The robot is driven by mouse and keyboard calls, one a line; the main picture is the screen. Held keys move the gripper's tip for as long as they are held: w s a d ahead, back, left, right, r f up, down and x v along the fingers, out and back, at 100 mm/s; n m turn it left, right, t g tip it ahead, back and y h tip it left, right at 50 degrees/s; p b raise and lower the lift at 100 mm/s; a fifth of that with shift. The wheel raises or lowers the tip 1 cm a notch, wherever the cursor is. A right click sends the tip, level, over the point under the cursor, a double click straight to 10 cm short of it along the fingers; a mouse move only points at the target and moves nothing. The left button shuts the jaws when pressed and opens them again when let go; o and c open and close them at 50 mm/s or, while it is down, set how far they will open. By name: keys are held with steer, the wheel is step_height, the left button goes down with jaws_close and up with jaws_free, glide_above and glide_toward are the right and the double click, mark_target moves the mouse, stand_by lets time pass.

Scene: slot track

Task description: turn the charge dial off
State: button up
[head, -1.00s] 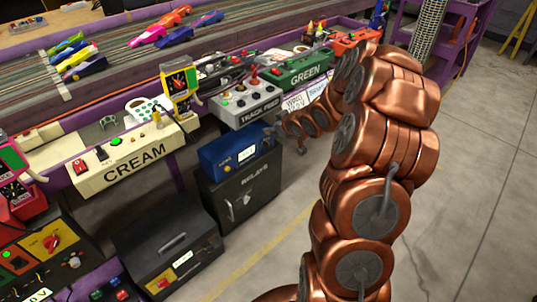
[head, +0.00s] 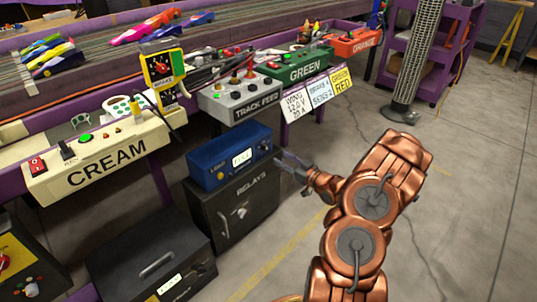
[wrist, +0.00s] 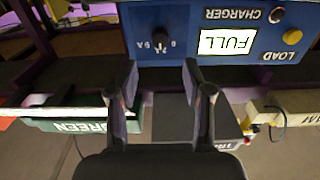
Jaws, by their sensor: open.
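The blue charger box (head: 212,166) sits on top of the dark relay cabinet, below the track edge. In the wrist view the charger (wrist: 215,15) is upside down, with a white FULL display (wrist: 228,42). In the head view my gripper (head: 282,163) is just right of the charger's front; the dial is too small to make out.
The RELAYS cabinet (head: 215,205) stands under the charger and a black toolbox (head: 135,255) is to its left. The TRACK FEED box (head: 240,100) and hanging cards (head: 318,88) are above. Open floor (head: 300,270) lies in front.

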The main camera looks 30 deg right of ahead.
mark_target(267, 149)
steer(key=b+x, duration=0.2)
steer(key=x, duration=0.3)
steer(key=shift+w+a+f, duration=0.15)
steer(key=shift+w+a, duration=0.05)
steer(key=shift+w, duration=0.05)
steer(key=shift+x, duration=0.9)
steer(key=shift+c, duration=0.4)
jaws_close()
